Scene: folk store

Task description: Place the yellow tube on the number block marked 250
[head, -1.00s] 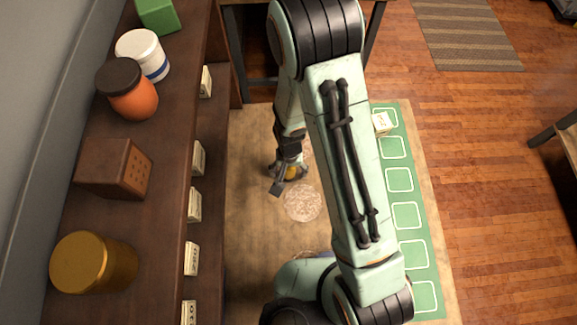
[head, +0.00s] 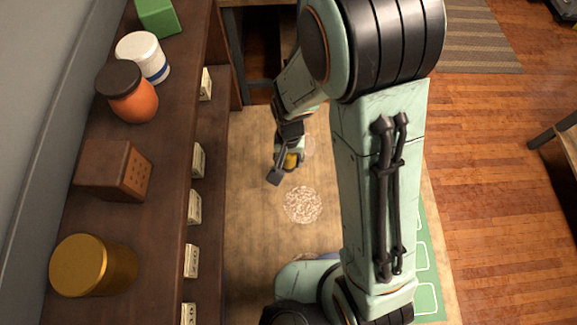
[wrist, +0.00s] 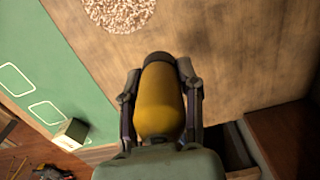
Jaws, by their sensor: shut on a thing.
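My gripper (head: 284,168) is shut on the yellow tube (wrist: 160,105), which has a dark end. In the head view the yellow tube (head: 291,160) shows small between the fingers, above the wooden table. A pale block (wrist: 70,133) sits on the green mat (wrist: 80,70) in the wrist view, to the left of the tube and apart from it. Its marking is not readable. Several pale number blocks (head: 194,207) line the shelf edge at left in the head view; their numbers are too small to read surely.
The dark shelf (head: 170,200) at left holds an orange jar (head: 130,95), a white jar (head: 142,55), a brown box (head: 113,170), a yellow-lidded jar (head: 90,264) and a green block (head: 158,15). A round speckled patch (head: 303,205) lies on the table (head: 250,240). My arm hides much of the mat.

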